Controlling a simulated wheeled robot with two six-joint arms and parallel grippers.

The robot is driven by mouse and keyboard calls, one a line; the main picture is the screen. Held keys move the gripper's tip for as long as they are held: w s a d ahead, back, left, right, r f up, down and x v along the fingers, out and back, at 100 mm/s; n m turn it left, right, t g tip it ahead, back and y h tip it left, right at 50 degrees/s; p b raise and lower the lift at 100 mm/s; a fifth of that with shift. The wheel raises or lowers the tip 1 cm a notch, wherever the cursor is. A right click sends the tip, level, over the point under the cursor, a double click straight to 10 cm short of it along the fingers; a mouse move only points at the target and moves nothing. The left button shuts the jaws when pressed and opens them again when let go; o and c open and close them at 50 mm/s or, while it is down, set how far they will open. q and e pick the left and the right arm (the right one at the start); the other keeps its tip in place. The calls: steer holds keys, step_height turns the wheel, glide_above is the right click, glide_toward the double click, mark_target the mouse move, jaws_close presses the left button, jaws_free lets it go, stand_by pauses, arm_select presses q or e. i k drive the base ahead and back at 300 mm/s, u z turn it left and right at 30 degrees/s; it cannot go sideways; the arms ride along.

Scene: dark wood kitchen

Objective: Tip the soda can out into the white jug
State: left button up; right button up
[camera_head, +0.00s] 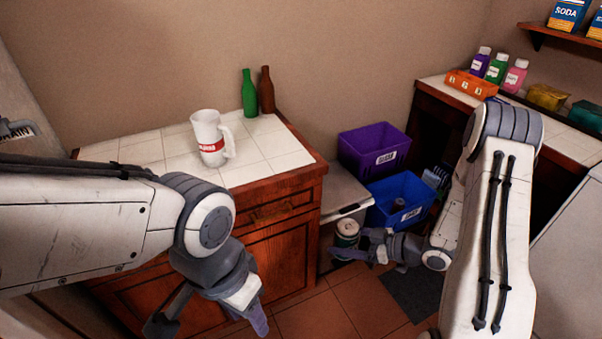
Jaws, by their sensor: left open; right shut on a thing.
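The white jug (211,138) with a red and white label stands upright on the tiled counter, its handle towards the right. The can looks about upright and is well below and to the right of the jug. My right gripper is shut on it. My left gripper (215,322) is open and empty in front of the wooden cabinet, below the counter top. Its fingers are partly hidden by its own wrist.
A green bottle (249,94) and a brown bottle (266,91) stand behind the jug at the counter's back edge. A purple bin (374,150) and a blue bin (402,200) are right of the cabinet (275,240). The right-hand counter holds bottles and an orange crate (470,84).

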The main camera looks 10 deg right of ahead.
mark_target(208, 129)
steer(key=k, duration=1.25)
steer(key=z, duration=0.65)
steer(key=i, duration=1.35)
steer(key=u, duration=0.95)
steer(key=i, duration=0.4)
steer(key=u, duration=0.3)
